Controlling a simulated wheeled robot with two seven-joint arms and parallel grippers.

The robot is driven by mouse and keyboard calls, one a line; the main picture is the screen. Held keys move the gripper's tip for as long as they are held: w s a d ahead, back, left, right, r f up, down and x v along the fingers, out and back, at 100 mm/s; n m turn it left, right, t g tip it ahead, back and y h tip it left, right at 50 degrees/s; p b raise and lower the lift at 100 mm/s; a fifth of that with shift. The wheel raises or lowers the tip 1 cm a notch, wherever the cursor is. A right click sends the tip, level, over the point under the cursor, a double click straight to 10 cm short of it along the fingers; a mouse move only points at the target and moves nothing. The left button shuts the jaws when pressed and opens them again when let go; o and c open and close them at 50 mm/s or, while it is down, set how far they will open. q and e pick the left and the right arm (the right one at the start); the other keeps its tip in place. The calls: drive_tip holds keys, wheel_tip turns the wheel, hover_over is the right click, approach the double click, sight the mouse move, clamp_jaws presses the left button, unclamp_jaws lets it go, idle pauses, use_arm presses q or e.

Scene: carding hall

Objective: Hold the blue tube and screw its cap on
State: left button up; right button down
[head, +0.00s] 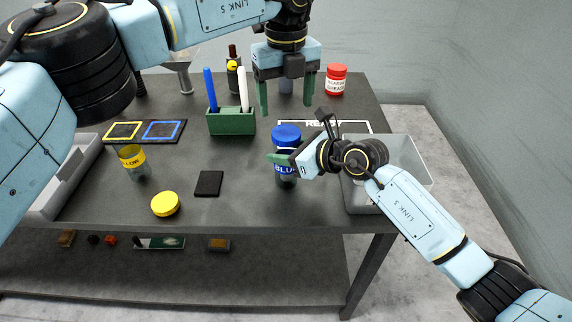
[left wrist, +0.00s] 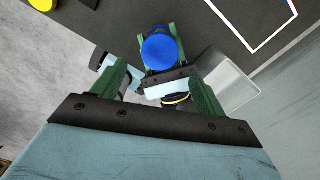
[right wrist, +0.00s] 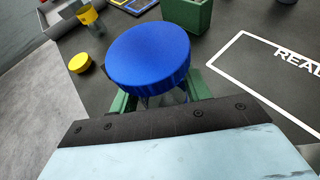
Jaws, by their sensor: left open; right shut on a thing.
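The blue tube (head: 287,182) stands upright on the dark table, right of the middle, with "BLUE" on its label. The blue cap (head: 286,132) sits on its top; I cannot tell how tightly. The cap also shows in the left wrist view (left wrist: 160,48) and large in the right wrist view (right wrist: 148,55), where it hides most of the tube. My right gripper (head: 284,160) comes in from the right and is shut on the tube below the cap. My left gripper (head: 288,97) is open and empty, pointing down, above and behind the cap.
A green holder (head: 231,122) with pens stands left of the tube. A clear bin (head: 425,170) is at the right, beside a white-outlined area (head: 372,127). A red jar (head: 336,80) stands behind.

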sight(286, 132)
use_arm(q)
wheel_tip(286, 132, down, 8)
drive_tip(key=shift+r, duration=0.15)
idle(0.4)
drive_tip(key=c, duration=0.9)
drive_tip(key=o, duration=1)
drive_tip(key=shift+r, duration=0.1)
drive_tip(key=shift+r, duration=2.2)
drive_tip(key=shift+r, duration=0.1)
drive_tip(key=shift+c, duration=0.5)
